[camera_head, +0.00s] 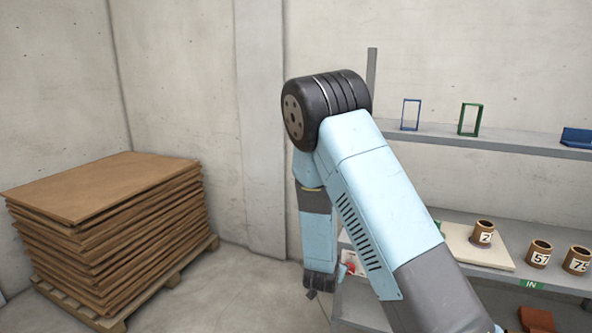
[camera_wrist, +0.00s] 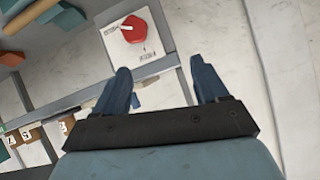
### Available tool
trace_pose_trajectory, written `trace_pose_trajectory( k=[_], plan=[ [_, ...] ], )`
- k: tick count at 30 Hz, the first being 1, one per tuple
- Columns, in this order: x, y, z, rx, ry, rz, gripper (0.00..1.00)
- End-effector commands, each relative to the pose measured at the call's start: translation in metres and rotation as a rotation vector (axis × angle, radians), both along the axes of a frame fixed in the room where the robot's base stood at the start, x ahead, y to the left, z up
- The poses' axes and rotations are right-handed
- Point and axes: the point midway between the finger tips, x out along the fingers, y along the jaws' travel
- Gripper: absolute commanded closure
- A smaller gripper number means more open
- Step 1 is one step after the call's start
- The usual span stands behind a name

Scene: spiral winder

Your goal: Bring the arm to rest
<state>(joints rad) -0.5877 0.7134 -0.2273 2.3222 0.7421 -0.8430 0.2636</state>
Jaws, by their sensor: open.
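My arm is raised and bent in the head view, with its elbow high and the forearm hanging down. My gripper (camera_head: 318,291) hangs at the left end of the shelf rack, partly seen from the side. In the wrist view my gripper (camera_wrist: 165,85) shows two blue fingers spread apart with nothing between them. Beyond the fingertips is a white panel with a red round part (camera_wrist: 134,29), apart from the fingers.
A grey shelf rack (camera_head: 520,139) stands right, holding a blue frame (camera_head: 411,115), a green frame (camera_head: 470,119) and numbered brown cylinders (camera_head: 483,234). Stacked brown boards (camera_head: 110,187) lie on a pallet at left. Floor (camera_head: 245,290) between is clear.

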Motion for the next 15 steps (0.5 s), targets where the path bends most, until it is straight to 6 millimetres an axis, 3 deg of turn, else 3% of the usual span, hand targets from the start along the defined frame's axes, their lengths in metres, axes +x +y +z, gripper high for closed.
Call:
trace_pose_trajectory(
  k=[7, 15],
  plan=[
    [-0.001, 0.002, 0.058, 0.12, 0.084, 0.057, 0.27],
    [-0.018, 0.0, 0.123, 0.208, 0.163, 0.149, 0.27]
  ],
)
